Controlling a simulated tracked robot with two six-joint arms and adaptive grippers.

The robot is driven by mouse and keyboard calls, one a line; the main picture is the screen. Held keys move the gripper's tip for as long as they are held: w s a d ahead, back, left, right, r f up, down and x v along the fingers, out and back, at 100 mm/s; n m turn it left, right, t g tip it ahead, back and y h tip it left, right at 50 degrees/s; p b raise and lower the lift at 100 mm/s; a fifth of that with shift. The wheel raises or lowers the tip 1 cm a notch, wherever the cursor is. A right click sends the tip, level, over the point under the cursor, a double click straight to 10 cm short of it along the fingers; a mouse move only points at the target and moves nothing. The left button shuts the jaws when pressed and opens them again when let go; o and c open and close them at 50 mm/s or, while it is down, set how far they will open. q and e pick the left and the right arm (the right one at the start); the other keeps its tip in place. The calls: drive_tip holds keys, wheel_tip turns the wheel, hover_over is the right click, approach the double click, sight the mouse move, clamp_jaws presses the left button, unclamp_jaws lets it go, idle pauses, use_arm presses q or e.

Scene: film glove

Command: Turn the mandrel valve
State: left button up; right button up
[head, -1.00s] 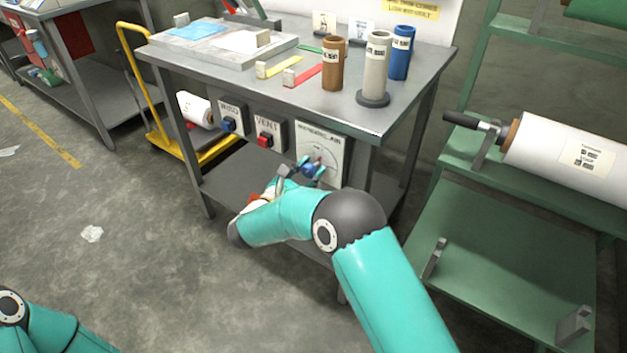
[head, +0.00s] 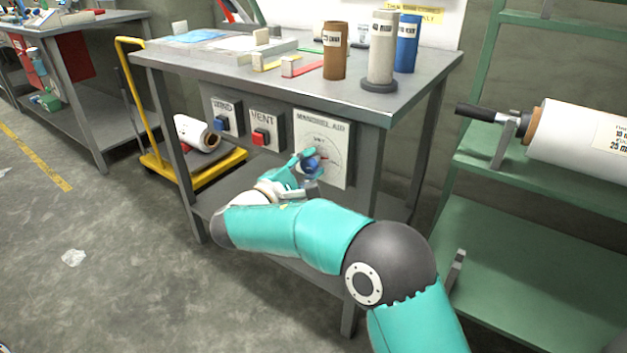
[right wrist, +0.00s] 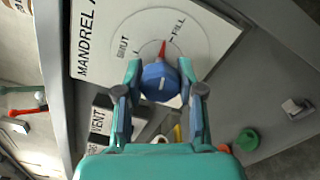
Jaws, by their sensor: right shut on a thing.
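The mandrel valve is a blue knob (right wrist: 162,84) with a red pointer (right wrist: 163,48), on a white plate (head: 336,140) marked MANDREL AIR on the bench front. In the right wrist view the pointer stands between the SHUT and FILL marks, nearer FILL. My right gripper (right wrist: 160,80) is shut on the knob, one finger on each side. In the head view the gripper (head: 306,168) partly covers the knob (head: 312,165). My left gripper is out of view.
Left of the plate are a VENT box with a red switch (head: 261,137) and another box with a blue switch (head: 222,123). Brown (head: 334,52), pale (head: 381,50) and blue (head: 407,45) tubes stand on the bench. A green rack (head: 520,250) holds a white roll at right.

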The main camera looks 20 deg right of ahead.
drive_tip(key=shift+a+f+m+b, duration=0.1)
drive_tip(key=shift+f+m+b, duration=0.1)
drive_tip(key=shift+m+b, duration=0.5)
drive_tip(key=shift+a+f+m+b, duration=0.1)
drive_tip(key=shift+f+m+b, duration=0.05)
drive_tip(key=shift+m+b, duration=0.55)
drive_tip(key=o, duration=1)
drive_tip(key=shift+s, duration=0.1)
drive_tip(key=shift+o, duration=0.8)
drive_tip(key=shift+r, duration=0.1)
drive_tip(key=shift+d+r, duration=0.1)
